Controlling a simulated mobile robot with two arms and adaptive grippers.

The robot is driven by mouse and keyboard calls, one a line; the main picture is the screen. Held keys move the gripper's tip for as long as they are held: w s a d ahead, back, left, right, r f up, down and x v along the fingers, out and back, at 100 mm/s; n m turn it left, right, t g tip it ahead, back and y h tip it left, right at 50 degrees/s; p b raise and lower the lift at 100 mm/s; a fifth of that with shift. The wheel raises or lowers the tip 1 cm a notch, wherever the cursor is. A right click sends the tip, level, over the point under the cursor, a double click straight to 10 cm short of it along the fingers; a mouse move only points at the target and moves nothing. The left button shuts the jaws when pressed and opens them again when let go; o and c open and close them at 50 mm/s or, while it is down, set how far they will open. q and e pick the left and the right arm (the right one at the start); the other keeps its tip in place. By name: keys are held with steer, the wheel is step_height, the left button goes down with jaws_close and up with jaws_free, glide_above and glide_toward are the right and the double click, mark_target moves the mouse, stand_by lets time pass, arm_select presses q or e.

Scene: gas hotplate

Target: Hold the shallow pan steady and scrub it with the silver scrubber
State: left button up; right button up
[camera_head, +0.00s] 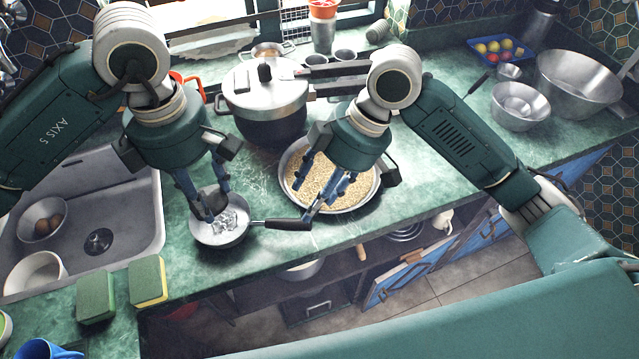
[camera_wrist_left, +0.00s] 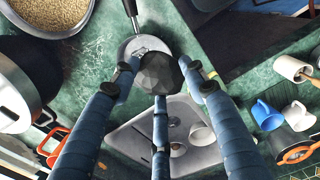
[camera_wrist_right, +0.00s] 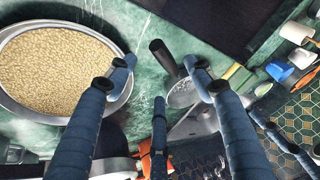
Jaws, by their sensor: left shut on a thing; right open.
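The shallow pan (camera_head: 207,236) sits near the counter's front edge, its black handle (camera_head: 288,225) pointing right. My left gripper (camera_head: 208,203) is over the pan, fingers closed around a dark grey faceted lump, apparently the scrubber (camera_wrist_left: 160,73). Crumpled, shiny silver patches (camera_head: 230,220) show inside the pan; I cannot tell whether they belong to the scrubber. Whether the lump touches the pan floor is unclear. My right gripper (camera_head: 325,205) is open above the handle's end. In the right wrist view the handle (camera_wrist_right: 163,56) shows between its spread fingers, apparently not gripped.
A wide pan of grain (camera_head: 371,196) lies close under my right gripper. A lidded pot (camera_head: 265,105) stands behind. The sink (camera_head: 130,225) is left, with sponges (camera_head: 148,281) before it. Metal bowls (camera_head: 520,106) stand at right. Clear counter lies between them and the grain.

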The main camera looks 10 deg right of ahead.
mark_target(296, 222)
steer(key=x, duration=1)
steer(key=shift+r, duration=0.1)
jaws_close()
